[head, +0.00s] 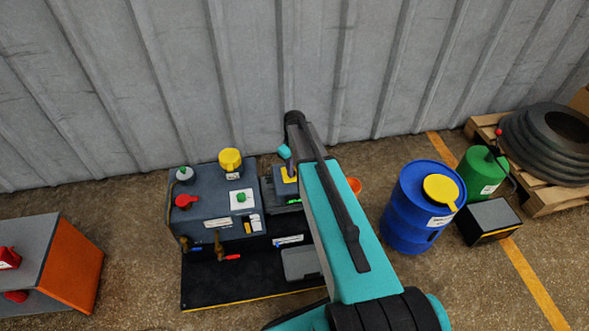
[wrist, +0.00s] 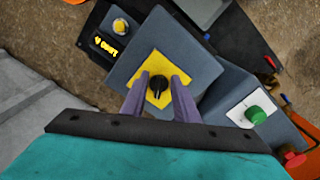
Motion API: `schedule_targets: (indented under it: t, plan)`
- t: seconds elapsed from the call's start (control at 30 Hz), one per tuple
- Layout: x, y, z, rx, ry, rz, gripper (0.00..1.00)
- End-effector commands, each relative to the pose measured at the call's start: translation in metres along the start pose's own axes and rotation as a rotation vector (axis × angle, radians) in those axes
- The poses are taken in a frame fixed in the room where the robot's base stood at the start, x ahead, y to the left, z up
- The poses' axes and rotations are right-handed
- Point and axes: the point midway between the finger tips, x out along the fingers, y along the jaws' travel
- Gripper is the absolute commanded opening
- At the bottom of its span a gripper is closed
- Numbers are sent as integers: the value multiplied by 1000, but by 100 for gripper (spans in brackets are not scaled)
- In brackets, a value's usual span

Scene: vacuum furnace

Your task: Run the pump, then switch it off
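A black knob (wrist: 158,86) sits on a yellow square plate (wrist: 151,101) on the grey-blue control box (wrist: 190,51). In the head view the yellow plate (head: 284,174) shows just left of my arm. My gripper (wrist: 159,84) is over the plate, its two purple fingers apart on either side of the knob. A gap seems to show on each side; contact cannot be told. In the head view my arm hides most of the gripper. A lit display (wrist: 105,46) and a small yellow button (wrist: 121,26) are on the same box.
A green button (wrist: 255,115) on a white plate is on the neighbouring unit (head: 205,222). That unit also carries a red knob (head: 186,200) and a yellow cap (head: 230,160). A blue drum (head: 407,220) stands right of my arm. A corrugated wall is behind.

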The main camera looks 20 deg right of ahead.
Motion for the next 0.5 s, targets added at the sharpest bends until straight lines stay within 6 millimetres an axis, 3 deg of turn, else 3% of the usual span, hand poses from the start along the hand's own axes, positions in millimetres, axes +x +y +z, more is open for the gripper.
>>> schedule_targets:
  t: [0.27, 0.5]
  plan:
    - [-4, 0, 0, 1, 0, 0, 27]
    - [-24, 0, 0, 1, 2, 1, 27]
